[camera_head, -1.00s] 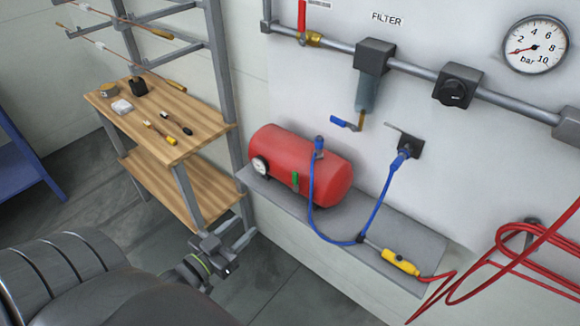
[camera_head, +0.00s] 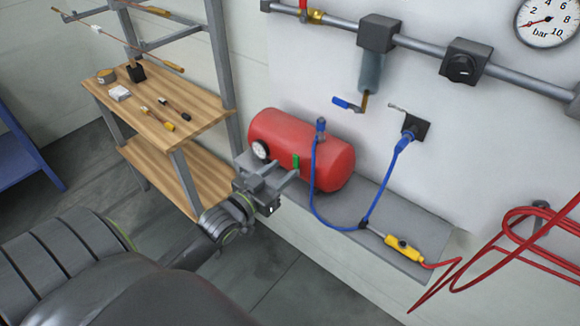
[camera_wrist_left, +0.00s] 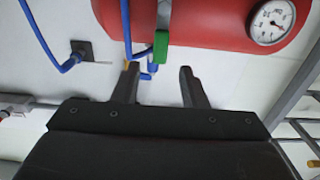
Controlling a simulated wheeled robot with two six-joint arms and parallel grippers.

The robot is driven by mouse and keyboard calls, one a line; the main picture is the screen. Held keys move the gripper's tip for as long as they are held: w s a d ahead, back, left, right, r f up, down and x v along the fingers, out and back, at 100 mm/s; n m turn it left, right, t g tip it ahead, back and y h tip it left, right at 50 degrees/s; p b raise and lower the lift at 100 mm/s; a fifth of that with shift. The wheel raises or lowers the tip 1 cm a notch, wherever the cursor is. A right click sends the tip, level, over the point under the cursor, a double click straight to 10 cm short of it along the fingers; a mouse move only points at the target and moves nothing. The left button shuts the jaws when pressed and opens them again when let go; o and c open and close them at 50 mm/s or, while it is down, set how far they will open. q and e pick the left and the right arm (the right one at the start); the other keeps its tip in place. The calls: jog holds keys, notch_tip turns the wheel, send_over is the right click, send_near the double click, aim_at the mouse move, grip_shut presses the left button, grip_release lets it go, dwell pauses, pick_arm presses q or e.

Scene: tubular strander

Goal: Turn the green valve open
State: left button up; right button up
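The green valve (camera_head: 295,161) is a small green handle on the front of the red tank (camera_head: 318,152), right of the tank's gauge. In the left wrist view the green valve (camera_wrist_left: 161,46) hangs upright just beyond the fingertips, in line with the space between them. My left gripper (camera_head: 290,183) is open and empty, in front of and slightly below the valve, apart from it. Its two fingers (camera_wrist_left: 157,70) also show apart in the left wrist view. My right gripper is not in view.
The tank gauge (camera_head: 260,149) is near my left gripper. A wooden bench (camera_head: 160,118) stands left. Red hose (camera_head: 520,235) hangs right.

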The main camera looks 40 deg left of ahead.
aim_at(295, 160)
pick_arm(q)
jog(key=shift+w+d, duration=0.2)
jog(key=shift+w, duration=2)
grip_shut()
